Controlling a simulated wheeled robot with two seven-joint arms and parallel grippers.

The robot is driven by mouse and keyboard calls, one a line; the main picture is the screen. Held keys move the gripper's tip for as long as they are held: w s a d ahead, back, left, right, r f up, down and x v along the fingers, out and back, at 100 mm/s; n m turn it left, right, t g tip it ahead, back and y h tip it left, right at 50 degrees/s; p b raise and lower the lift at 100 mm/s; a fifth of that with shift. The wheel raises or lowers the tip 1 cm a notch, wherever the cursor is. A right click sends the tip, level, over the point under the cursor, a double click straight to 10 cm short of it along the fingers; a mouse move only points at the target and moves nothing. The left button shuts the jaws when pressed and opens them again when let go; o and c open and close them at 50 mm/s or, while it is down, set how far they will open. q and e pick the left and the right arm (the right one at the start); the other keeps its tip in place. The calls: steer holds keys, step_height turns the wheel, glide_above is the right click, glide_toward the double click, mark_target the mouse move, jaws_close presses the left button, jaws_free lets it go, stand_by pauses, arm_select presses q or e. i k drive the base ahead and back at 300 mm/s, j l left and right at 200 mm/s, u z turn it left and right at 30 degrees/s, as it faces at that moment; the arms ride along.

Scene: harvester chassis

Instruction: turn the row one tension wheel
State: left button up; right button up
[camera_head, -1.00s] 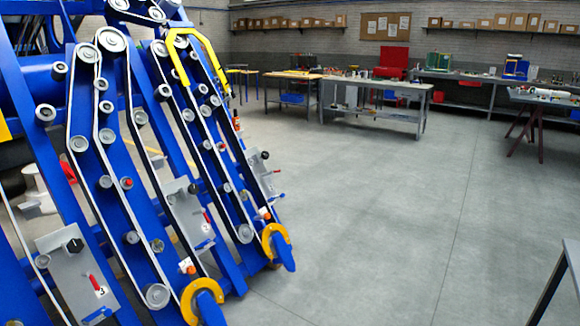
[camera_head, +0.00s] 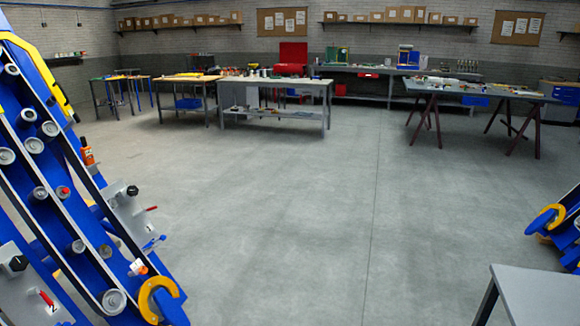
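The blue harvester chassis (camera_head: 45,200) fills the left edge in the head view, with slanted blue row arms carrying belts and grey rollers. The outermost row arm shows a grey side plate (camera_head: 125,215) with a black knob (camera_head: 132,190) and a red-tipped lever (camera_head: 151,208). A nearer grey plate, cut by the left edge, has another black knob (camera_head: 19,263), a red lever (camera_head: 47,298) and what looks like a 2 on its label. Which part is the row one tension wheel is too small to tell. Neither of my grippers is in view.
Open grey floor (camera_head: 270,200) lies right of the chassis. Workbenches (camera_head: 275,82) and a trestle table (camera_head: 475,90) stand at the back. A grey table corner (camera_head: 535,297) is at the lower right, with a blue part bearing a yellow hook (camera_head: 546,220) behind it.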

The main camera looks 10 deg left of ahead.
mark_target(132, 190)
steer(key=i+l, duration=0.1)
steer(key=i, duration=1.3)
steer(key=i+l+u, duration=0.1)
steer(key=i+u, duration=0.25)
steer(key=i, duration=0.2)
steer(key=i+l+u, duration=0.25)
steer(key=i+u, duration=0.15)
steer(key=i, duration=0.15)
steer(key=i+l+u, duration=0.35)
steer(key=i, duration=0.2)
